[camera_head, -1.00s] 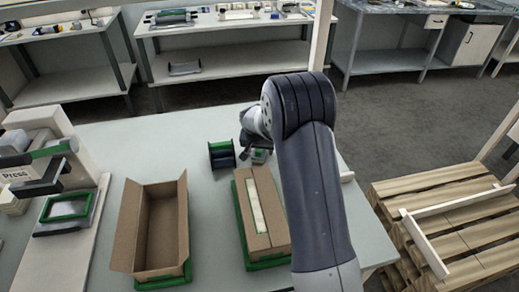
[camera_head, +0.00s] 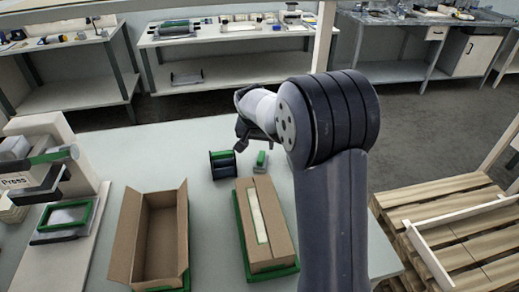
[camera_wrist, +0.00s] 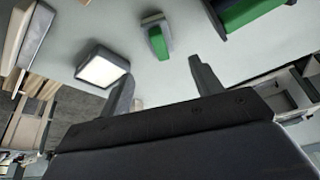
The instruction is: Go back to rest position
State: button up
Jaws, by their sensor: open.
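My gripper (camera_wrist: 165,85) is open and empty in the wrist view, its two fingers spread apart above the table. In the head view my arm bends over the table and the gripper (camera_head: 243,135) shows only partly behind the wrist. It is near the dark spool holder with green edges (camera_head: 222,164) and a small green-topped block (camera_head: 261,160). The green-topped block also shows in the wrist view (camera_wrist: 158,40), apart from the fingers.
An open empty cardboard box (camera_head: 160,240) and a closed box with a pale strip (camera_head: 264,228) stand on green bases. A press (camera_head: 40,170) is at the left. A wooden pallet (camera_head: 455,225) is at the right. The far table area (camera_head: 150,140) is clear.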

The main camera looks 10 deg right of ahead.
aim_at(261, 155)
jog(key=shift+r, duration=0.25)
jog(key=p+x, duration=0.1)
jog(key=x, duration=1.1)
jog(key=shift+f, duration=0.45)
notch_tip(261, 155, up, 3)
jog(key=shift+f, duration=0.25)
jog(key=shift+r, duration=0.6)
